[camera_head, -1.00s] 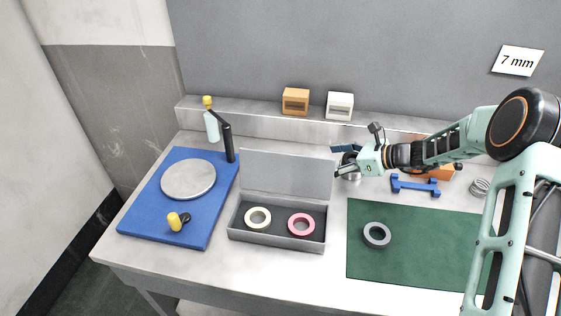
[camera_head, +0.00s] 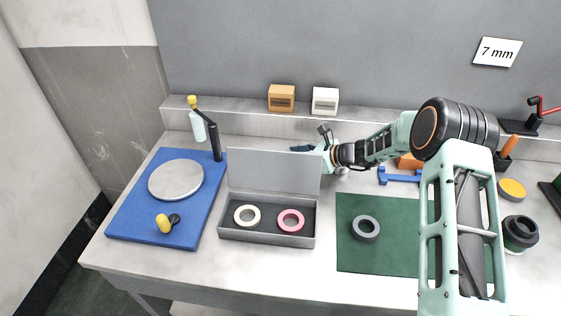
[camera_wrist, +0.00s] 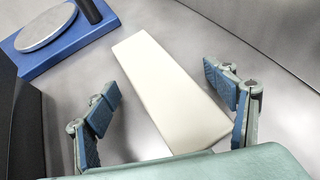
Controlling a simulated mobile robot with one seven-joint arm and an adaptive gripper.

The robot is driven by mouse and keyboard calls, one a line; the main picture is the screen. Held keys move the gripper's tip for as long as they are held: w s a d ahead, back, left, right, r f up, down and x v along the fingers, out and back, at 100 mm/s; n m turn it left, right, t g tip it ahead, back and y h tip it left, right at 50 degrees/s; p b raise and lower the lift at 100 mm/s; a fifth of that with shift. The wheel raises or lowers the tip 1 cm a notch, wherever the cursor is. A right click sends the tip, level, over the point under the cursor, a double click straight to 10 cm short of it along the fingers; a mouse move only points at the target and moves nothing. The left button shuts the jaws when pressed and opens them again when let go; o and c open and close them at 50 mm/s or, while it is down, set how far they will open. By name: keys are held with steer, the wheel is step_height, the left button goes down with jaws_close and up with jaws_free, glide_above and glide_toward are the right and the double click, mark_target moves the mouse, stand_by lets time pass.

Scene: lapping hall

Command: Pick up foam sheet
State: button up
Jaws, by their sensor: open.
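The foam sheet (camera_wrist: 168,88) shows in the wrist view as a long, pale cream slab lying on the grey bench. Its near end lies between the blue-padded fingers of my gripper (camera_wrist: 166,94), which are spread apart on either side with gaps. The foam sheet is not visible in the head view, where the raised lid of the grey box hides the bench behind it. There, my gripper (camera_head: 308,149) is low behind the lid's right edge, with its fingers partly hidden.
The grey box (camera_head: 266,238) holds a cream ring and a pink ring. A blue board (camera_head: 139,210) with a grey disc (camera_head: 176,180) lies left. A green mat (camera_head: 383,259) with a grey ring (camera_head: 366,229) lies right. A back ledge carries orange (camera_head: 282,98) and white (camera_head: 325,101) blocks.

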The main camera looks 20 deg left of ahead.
steer(key=c, duration=0.9)
steer(key=shift+c, duration=0.2)
steer(key=shift+r, duration=0.1)
